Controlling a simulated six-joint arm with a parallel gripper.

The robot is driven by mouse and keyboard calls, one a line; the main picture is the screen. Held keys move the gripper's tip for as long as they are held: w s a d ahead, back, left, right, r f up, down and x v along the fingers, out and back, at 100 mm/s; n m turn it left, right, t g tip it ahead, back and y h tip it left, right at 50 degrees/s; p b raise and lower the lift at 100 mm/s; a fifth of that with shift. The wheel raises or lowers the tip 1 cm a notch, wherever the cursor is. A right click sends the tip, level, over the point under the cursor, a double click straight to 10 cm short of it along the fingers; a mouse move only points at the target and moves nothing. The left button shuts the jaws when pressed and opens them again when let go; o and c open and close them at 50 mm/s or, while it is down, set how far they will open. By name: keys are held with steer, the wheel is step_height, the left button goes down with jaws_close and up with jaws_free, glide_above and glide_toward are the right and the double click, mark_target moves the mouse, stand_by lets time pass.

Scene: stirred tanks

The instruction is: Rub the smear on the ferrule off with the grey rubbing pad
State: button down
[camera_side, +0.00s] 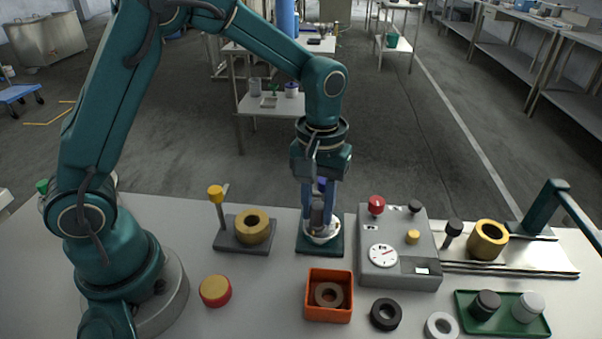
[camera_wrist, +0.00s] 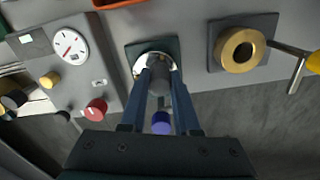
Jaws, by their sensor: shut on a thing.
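My gripper (camera_side: 319,222) points straight down over the dark green square base (camera_side: 305,250) near the middle of the bench. It is shut on a grey piece, taken as the grey rubbing pad (camera_wrist: 160,85), which shows between the fingers in the wrist view. The ferrule (camera_side: 331,236) is a shiny silvery round part on that base; it also shows in the wrist view (camera_wrist: 174,72). The pad's lower end is at the ferrule, but I cannot tell whether they touch. A blue-purple end (camera_wrist: 161,123) shows between the fingers. The smear cannot be made out, as fingers and pad cover much of the ferrule.
A grey control box (camera_side: 400,268) with dial and knobs stands close on the right. A brass ring on a grey plate (camera_side: 252,231) is at left. An orange bin (camera_side: 329,309) holds a brown ring in front. A green tray (camera_side: 502,322) sits front right.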

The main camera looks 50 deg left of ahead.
steer(key=shift+d+r, duration=0.1)
steer(key=shift+d, duration=0.25)
steer(key=shift+w+d, duration=0.15)
steer(key=shift+w, duration=0.35)
steer(key=shift+w+a+f, duration=0.2)
steer(key=shift+w+f, duration=0.1)
steer(key=shift+w+a, duration=0.1)
steer(key=shift+a, duration=0.25)
steer(key=shift+a+r, duration=0.15)
steer(key=shift+a, duration=0.1)
steer(key=shift+s+d+r, duration=0.15)
steer(key=shift+s+d, duration=0.15)
steer(key=shift+s, duration=0.2)
steer(key=shift+r, duration=0.1)
steer(key=shift+r, duration=3)
